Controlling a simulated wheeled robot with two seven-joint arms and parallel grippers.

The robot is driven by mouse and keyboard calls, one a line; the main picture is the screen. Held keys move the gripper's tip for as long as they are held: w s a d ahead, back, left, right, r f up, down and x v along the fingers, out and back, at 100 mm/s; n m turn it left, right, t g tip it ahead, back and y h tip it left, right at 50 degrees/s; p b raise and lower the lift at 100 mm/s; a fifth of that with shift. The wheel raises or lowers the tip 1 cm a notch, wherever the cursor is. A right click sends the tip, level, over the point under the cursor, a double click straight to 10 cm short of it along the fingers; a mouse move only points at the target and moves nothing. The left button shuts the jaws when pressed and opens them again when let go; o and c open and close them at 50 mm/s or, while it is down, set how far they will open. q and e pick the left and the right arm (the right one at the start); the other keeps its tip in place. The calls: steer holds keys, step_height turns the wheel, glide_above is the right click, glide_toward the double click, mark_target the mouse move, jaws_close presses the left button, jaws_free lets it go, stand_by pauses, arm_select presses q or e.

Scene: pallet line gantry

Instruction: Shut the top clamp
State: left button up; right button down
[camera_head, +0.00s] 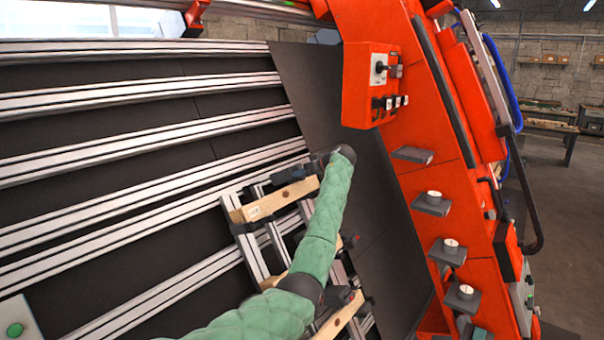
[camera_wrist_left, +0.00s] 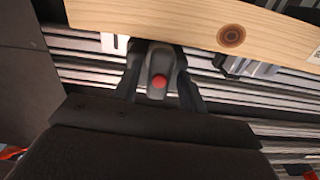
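The top clamp shows in the left wrist view as a dark grey handle with a red dot (camera_wrist_left: 158,81), just below a wooden beam. My left gripper (camera_wrist_left: 160,68) has one finger on each side of this handle. The fingertips are very close to it, and I cannot tell whether they touch. In the head view my green-sleeved left arm reaches up across the frame, and the left gripper (camera_head: 318,162) is at the upper end of the wooden beam (camera_head: 280,199). The wrist hides most of the top clamp there. My right gripper is not in view.
Lower dark clamps (camera_head: 347,243) are partly behind my arm, on a small aluminium frame. Long aluminium rails (camera_head: 130,140) run across the black panel. An orange gantry (camera_head: 410,130) with a control box (camera_head: 368,85) and several small grey shelves stands at the right.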

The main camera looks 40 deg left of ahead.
arm_select(q)
steer(key=v, duration=0.9)
stand_by(0.3)
